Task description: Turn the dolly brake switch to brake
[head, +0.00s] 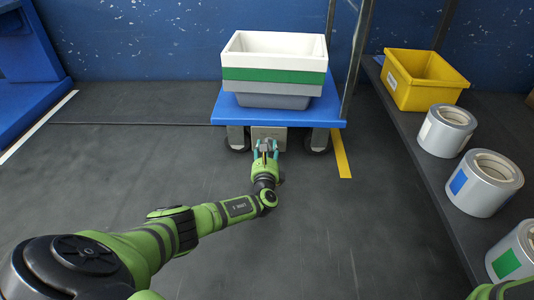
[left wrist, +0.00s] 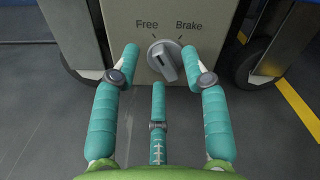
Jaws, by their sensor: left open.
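The dolly (head: 335,112) has a blue deck. A beige box under its front edge carries the grey brake switch (left wrist: 165,61), a round knob with a raised bar. The words Free and Brake stand above the knob at left and right. The bar is tilted, its upper end leaning left toward Free. My left gripper (head: 266,148) is at the box; its teal fingers (left wrist: 160,60) are open, one on each side of the knob, with a third finger below. I cannot tell whether any finger touches the knob. My right gripper is out of view.
Stacked white, green and grey crates (head: 275,60) sit on the deck. Dolly wheels flank the box. A dark shelf at right holds a yellow bin (head: 425,78) and several film rolls (head: 484,182). A yellow floor line (head: 341,155) lies right of the dolly. The floor at left is clear.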

